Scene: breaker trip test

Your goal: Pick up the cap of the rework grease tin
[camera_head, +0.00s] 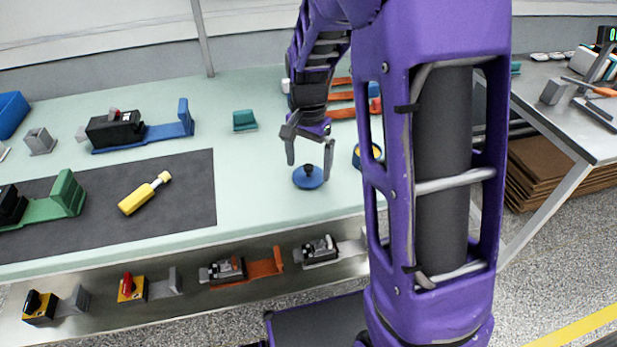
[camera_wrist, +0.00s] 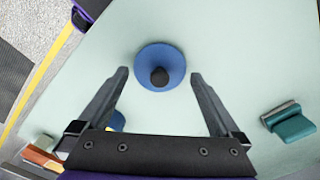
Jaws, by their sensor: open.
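The cap (camera_head: 308,180) is a blue disc with a dark round knob, lying on the pale green bench top near its front edge. In the wrist view the cap (camera_wrist: 148,56) lies between and just ahead of the fingertips, knob toward the camera. My gripper (camera_head: 309,166) points down over the cap, open and empty; in the wrist view its two fingers (camera_wrist: 160,76) reach either side of the knob without visibly touching it. The open tin (camera_head: 357,160), blue with yellow inside, stands right of the cap, partly hidden by my body. In the wrist view it is mostly behind the left finger.
A teal block (camera_head: 244,120) stands left of my gripper. A dark mat (camera_head: 190,190) with a yellow tool (camera_head: 140,198) lies further left. Orange pieces (camera_head: 341,112) lie behind my gripper. The bench around the cap is bare.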

